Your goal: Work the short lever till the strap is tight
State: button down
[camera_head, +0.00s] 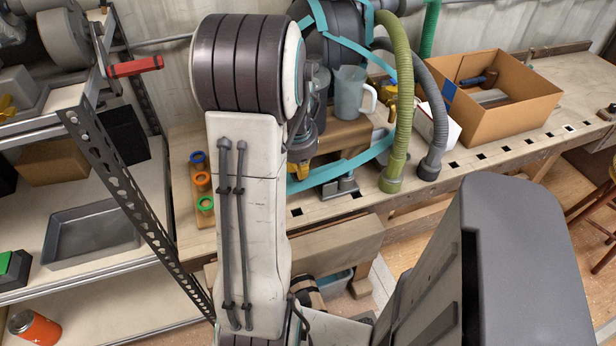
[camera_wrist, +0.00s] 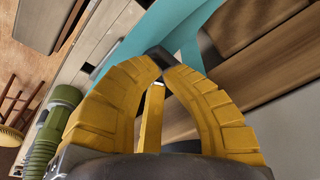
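A teal strap (camera_head: 362,158) loops round a dark round body (camera_head: 338,42) at the back of the bench and comes down over a brown wooden block. It also crosses the top of the wrist view (camera_wrist: 185,35). A grey metal fitting (camera_head: 341,187) sits at the strap's lower end; I cannot make out the short lever for certain. My gripper (camera_head: 301,176) points down beside the strap. In the wrist view its yellow fingers (camera_wrist: 160,62) bow outward and come together at dark tips. A thin yellow bar (camera_wrist: 151,118) lies between them. I cannot tell whether anything is pinched.
A green hose (camera_head: 403,100) and a grey hose (camera_head: 437,120) stand right of the strap. A jug (camera_head: 351,92) is behind my gripper. An open cardboard box (camera_head: 515,123) is further right. Coloured rings (camera_head: 201,181) stand at the bench's left end, near a metal shelf (camera_head: 110,165).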

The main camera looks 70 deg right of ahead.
jog(key=shift+f+b, duration=1.9)
jog(key=shift+f, duration=0.5)
notch_tip(320, 180, up, 8)
jog(key=p, duration=0.6)
jog(key=shift+f, duration=0.2)
jog(key=shift+f+b, duration=0.25)
jog(key=shift+b, duration=0.05)
